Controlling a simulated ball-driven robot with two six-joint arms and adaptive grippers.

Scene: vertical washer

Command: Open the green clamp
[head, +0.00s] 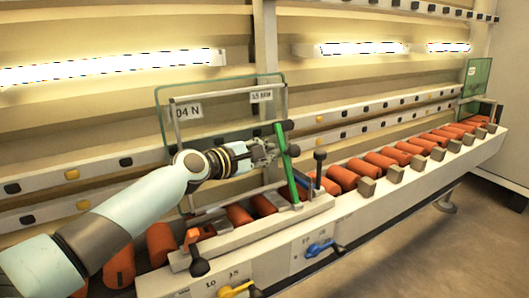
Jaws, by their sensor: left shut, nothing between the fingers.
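The green clamp (286,165) is a long, thin green bar in the middle of the head view. It stands nearly upright, leaning a little, at the front of a glass pane in a metal frame. A dark knob sits beside its upper part. My left gripper (268,152) is shut and empty. Its fingers are right at the upper half of the green bar, on its left side. I cannot tell whether they touch it. My right gripper is not in view.
The glass pane (222,101) stands behind my left arm. Orange rollers (342,177) line the conveyor to both sides. A black-knobbed lever (319,168) stands just right of the clamp. A blue handle (319,248) and a yellow handle (236,289) are on the front panel.

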